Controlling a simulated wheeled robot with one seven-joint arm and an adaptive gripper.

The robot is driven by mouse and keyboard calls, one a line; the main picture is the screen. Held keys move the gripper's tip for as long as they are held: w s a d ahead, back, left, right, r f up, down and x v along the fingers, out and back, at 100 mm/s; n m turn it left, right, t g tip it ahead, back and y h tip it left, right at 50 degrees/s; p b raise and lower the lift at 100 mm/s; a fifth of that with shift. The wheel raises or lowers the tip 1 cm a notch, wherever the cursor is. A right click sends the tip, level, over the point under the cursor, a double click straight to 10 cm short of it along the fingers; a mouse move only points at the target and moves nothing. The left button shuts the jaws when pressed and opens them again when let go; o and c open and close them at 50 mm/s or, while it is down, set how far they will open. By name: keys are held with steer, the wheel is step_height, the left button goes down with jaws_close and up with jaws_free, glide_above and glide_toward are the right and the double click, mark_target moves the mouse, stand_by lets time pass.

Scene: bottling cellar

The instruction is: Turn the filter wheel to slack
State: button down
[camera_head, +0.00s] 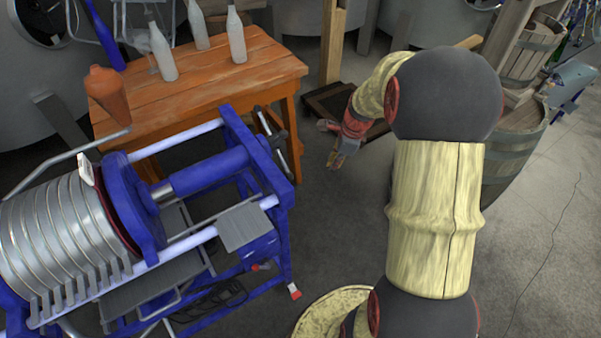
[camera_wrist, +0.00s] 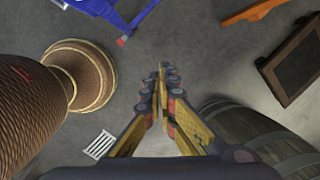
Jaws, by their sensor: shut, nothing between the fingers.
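The filter press has a blue frame (camera_head: 285,200) and a row of round silvery plates (camera_head: 55,235) at the left of the head view. At its right end is a dark handwheel (camera_head: 272,138), seen nearly edge-on and partly hidden by the frame. How far it is turned cannot be told. My gripper (camera_head: 337,160) hangs to the right of the wheel, apart from it, pointing down. In the wrist view my gripper (camera_wrist: 162,70) has its fingers together with nothing between them. There a blue leg of the press (camera_wrist: 128,25) shows at the top; the wheel does not.
An orange wooden table (camera_head: 200,75) with several pale bottles stands behind the press. A barrel (camera_wrist: 245,125) is right of my gripper in the wrist view. A dark low frame (camera_wrist: 295,62) lies beyond it. The grey floor between press and barrel is mostly clear.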

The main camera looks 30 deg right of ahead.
steer(key=w+a+f+m+t+y+b, duration=0.1)
steer(key=w+a+f+m+y+b, duration=0.1)
steer(key=w+a+f+b, duration=0.3)
steer(key=shift+w+a+f, duration=1.45)
steer(key=shift+w+f, duration=0.15)
steer(key=shift+f, duration=1)
steer(key=f+b, duration=0.1)
steer(key=w+f+t+b, duration=0.1)
steer(key=b, duration=0.1)
steer(key=f+t+b, duration=0.1)
steer(key=f+b, duration=0.1)
steer(key=shift+w, duration=0.4)
steer(key=shift+r, duration=0.25)
